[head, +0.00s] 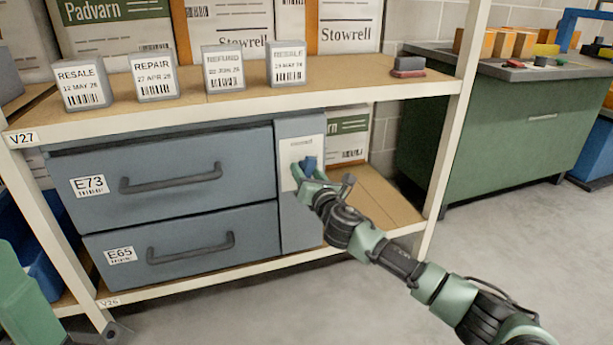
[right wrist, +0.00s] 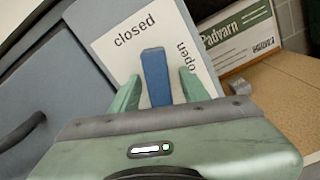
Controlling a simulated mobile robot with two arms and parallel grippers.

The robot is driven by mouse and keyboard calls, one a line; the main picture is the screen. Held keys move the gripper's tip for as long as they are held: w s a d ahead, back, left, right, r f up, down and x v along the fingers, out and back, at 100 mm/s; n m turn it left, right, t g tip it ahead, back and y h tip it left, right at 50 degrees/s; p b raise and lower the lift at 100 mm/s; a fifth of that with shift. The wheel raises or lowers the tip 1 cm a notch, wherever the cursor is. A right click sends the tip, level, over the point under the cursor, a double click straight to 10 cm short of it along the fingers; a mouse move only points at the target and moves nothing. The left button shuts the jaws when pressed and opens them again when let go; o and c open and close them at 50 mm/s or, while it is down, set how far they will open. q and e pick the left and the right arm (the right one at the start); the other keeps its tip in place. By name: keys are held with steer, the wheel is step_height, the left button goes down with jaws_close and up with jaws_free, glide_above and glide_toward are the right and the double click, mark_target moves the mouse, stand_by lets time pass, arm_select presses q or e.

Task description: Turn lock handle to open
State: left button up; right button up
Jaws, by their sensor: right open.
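The lock handle (right wrist: 155,76) is a blue bar on a white plate (right wrist: 128,40) marked "closed" and "open". In the right wrist view it points at the "closed" side, and "open" is printed to its right. In the head view the handle (head: 309,164) sits on the narrow blue-grey panel right of two drawers. My right gripper (right wrist: 158,88) is open, with one green finger on each side of the handle and gaps showing between. In the head view my right gripper (head: 309,175) partly covers the plate. My left gripper is not in view.
Drawers E73 (head: 171,200) and E65 (head: 160,256) are shut, each with a dark bar handle. The shelf above (head: 200,103) carries several labelled grey blocks. A green workbench (head: 500,130) stands at the right. The floor in front (head: 240,312) is clear.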

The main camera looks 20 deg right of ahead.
jaws_close()
